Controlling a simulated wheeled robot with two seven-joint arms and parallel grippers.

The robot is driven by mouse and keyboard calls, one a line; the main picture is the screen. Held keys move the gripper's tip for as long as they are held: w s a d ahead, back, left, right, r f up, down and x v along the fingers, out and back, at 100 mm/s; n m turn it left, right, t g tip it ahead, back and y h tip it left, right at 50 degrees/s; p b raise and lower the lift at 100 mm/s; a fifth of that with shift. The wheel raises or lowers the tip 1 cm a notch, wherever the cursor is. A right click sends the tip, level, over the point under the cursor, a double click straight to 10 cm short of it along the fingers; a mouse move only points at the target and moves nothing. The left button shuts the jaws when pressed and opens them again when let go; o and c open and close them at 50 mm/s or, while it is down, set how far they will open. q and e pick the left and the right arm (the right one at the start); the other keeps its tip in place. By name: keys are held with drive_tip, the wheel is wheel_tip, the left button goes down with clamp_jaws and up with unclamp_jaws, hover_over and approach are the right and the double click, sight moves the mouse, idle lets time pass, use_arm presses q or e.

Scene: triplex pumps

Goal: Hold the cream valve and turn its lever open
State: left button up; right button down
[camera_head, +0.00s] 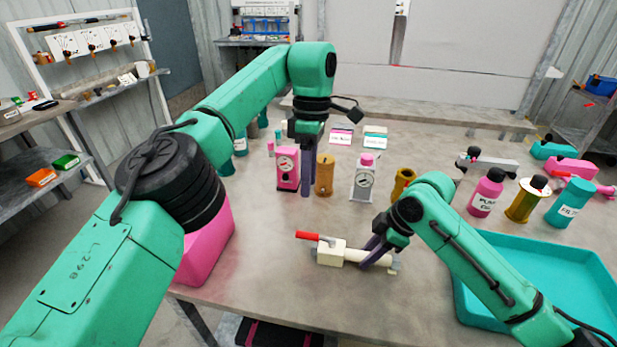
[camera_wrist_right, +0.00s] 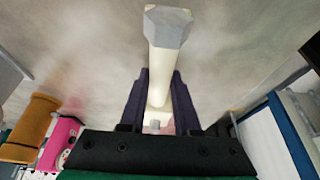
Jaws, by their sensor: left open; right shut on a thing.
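The cream valve (camera_head: 345,254) lies on the table near its front edge, with a cream body and pipe ends. Its red lever (camera_head: 307,236) sticks out to the left at the valve's top. My right gripper (camera_head: 372,254) is shut on the valve's right-hand pipe. In the right wrist view the fingers (camera_wrist_right: 158,98) straddle the cream pipe (camera_wrist_right: 163,65), which ends in a grey hex end. My left gripper (camera_head: 303,175) hangs open and empty above the table, behind the valve and near the pink gauge block. The lever is hidden in the right wrist view.
Behind the valve stand a pink gauge block (camera_head: 287,167), a brown cylinder (camera_head: 325,174), a white gauge block (camera_head: 361,178) and a brass piece (camera_head: 402,182). A teal tray (camera_head: 480,247) lies at right, a pink container (camera_head: 208,240) at left. Table between lever and pink container is clear.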

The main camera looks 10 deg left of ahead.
drive_tip(key=c, duration=0.5)
unclamp_jaws()
drive_tip(key=shift+c, duration=0.2)
